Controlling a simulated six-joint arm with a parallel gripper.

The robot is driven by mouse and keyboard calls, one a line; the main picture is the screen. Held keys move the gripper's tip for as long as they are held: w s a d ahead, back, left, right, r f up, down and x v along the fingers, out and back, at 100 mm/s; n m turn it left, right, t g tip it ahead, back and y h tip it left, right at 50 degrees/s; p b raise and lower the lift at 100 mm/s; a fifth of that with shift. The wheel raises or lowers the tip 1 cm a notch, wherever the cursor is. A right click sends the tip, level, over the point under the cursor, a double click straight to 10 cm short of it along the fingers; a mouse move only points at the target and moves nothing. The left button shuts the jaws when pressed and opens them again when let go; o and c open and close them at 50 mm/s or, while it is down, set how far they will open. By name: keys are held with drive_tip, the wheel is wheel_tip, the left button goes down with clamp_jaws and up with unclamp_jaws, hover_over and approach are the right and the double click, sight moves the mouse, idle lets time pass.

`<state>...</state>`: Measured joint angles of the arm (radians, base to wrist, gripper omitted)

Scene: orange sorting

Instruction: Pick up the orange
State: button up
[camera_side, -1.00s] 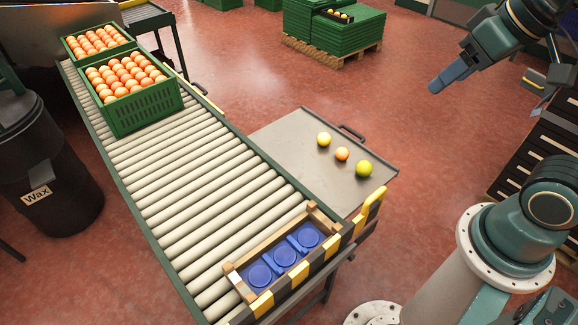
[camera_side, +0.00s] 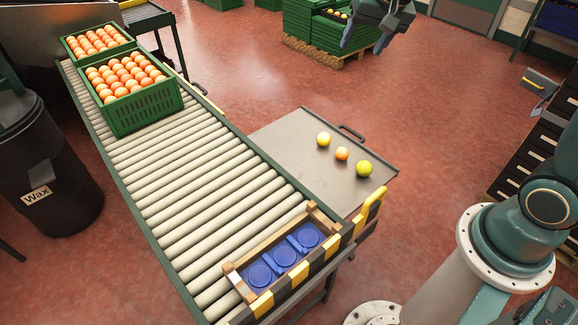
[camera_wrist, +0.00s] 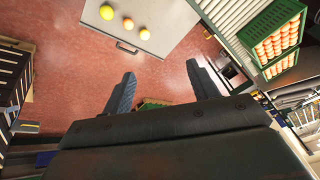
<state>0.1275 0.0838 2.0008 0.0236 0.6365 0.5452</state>
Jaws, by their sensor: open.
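The orange (camera_side: 342,153) lies on a grey tray (camera_side: 290,160) beside the conveyor, in the middle of a row of three fruits. A pale yellow fruit (camera_side: 323,139) is on its far side and a yellow-green one (camera_side: 364,168) on its near side. In the wrist view the orange (camera_wrist: 128,23) is near the top, left of centre. My gripper (camera_side: 366,42) is at the top of the side view, high up and well apart from the orange. In the wrist view its two fingers (camera_wrist: 161,72) are spread, with nothing held between them.
A wooden crate with blue round holders (camera_side: 284,255) sits at the conveyor's near end. Green crates full of oranges (camera_side: 140,112) stand farther up the rollers. A wax bin (camera_side: 60,170) is at left. Stacked green crates (camera_side: 325,38) stand behind. The tray has a raised handle (camera_side: 351,132).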

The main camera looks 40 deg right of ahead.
drive_tip(key=w+d+f+m, duration=0.2)
drive_tip(key=w+d+f, duration=0.1)
drive_tip(key=w+f, duration=0.35)
drive_tip(key=m+g, duration=0.1)
drive_tip(key=m, duration=0.7)
hover_over(326, 136)
drive_tip(key=s+a, duration=0.2)
drive_tip(key=s, duration=0.1)
wheel_tip(326, 136, down, 29)
drive_tip(key=shift+s+d+f+h, duration=0.15)
drive_tip(key=shift+f+h, duration=0.05)
drive_tip(key=shift+h, duration=0.2)
drive_tip(key=shift+f, duration=0.1)
drive_tip(key=shift+x, duration=4.15)
drive_tip(key=shift+s+f, duration=0.1)
drive_tip(key=shift+s+x, duration=0.2)
drive_tip(key=shift+x, duration=2.3)
drive_tip(key=shift+f, duration=0.1)
